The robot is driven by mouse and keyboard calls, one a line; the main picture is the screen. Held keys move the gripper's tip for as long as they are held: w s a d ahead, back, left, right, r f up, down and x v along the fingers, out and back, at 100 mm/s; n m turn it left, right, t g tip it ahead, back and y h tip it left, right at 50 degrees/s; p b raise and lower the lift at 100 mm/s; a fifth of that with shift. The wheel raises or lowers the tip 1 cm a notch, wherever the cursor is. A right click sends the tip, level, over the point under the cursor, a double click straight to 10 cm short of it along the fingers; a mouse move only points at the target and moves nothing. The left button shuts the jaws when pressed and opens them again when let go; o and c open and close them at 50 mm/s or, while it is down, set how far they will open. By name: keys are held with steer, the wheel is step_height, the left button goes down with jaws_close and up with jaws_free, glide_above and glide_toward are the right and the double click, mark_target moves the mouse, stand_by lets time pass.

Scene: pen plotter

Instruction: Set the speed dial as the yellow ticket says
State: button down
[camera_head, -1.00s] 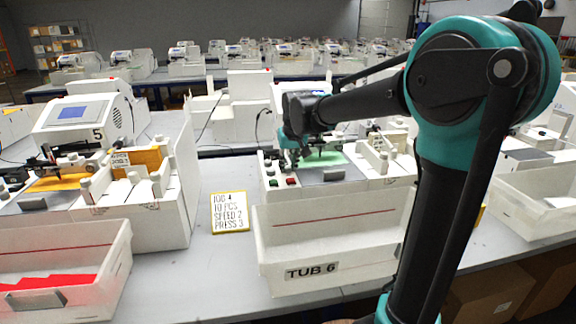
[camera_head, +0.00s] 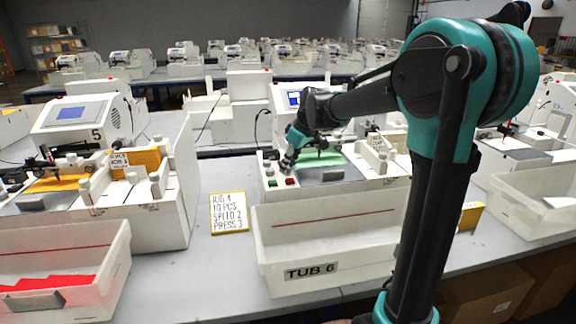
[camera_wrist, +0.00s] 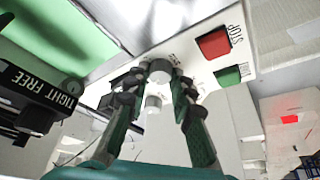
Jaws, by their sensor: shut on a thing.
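The yellow-edged ticket (camera_head: 228,212) lies on the table left of tub 6; its lines seem to read job 4, 10 pcs, speed 2, press 3. The plotter (camera_head: 284,97) behind tub 6 has a control panel on its left front. My gripper (camera_head: 287,164) is low over that panel. In the wrist view, my gripper (camera_wrist: 160,78) is shut on a round pale dial (camera_wrist: 159,70). A second pale knob (camera_wrist: 153,103) shows between the fingers, nearer the palm. The dial's label and setting are too small to read.
A red stop button (camera_wrist: 213,43) and a green button (camera_wrist: 228,77) sit on the panel right of the fingers. A black "tight free" lever part (camera_wrist: 40,90) is at left. Tub 6 (camera_head: 330,250) stands in front; machine 5 (camera_head: 85,118) stands left.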

stand_by(0.3)
steer(key=c, duration=1.6)
jaws_free()
steer(key=v, duration=1.2)
steer(key=shift+w, duration=0.1)
